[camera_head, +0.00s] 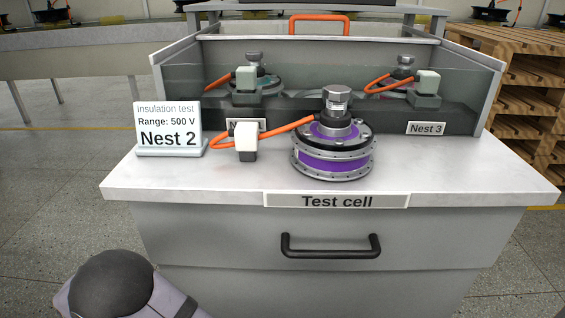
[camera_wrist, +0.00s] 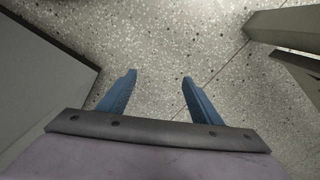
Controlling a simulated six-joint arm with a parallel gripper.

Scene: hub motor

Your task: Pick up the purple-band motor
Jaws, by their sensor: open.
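The purple-band motor (camera_head: 333,160) sits on the front of the white test cell top in the head view. It is a round grey hub with a purple band and a steel shaft and nut standing up. An orange cable (camera_head: 274,134) runs left from it to a white connector (camera_head: 245,141) on the same top. My gripper (camera_wrist: 159,75) shows in the wrist view, with two blue fingers spread apart and nothing between them. It is over the speckled floor, away from the motor. The motor is not in the wrist view.
A card reading Nest 2 (camera_head: 168,130) stands left of the motor. Behind is a dark nest block (camera_head: 390,117) behind a clear panel, holding two more motors with orange cables, one by the Nest 3 label (camera_head: 426,128). A drawer handle (camera_head: 330,248) juts from the front. Wooden pallets (camera_head: 510,60) are at right.

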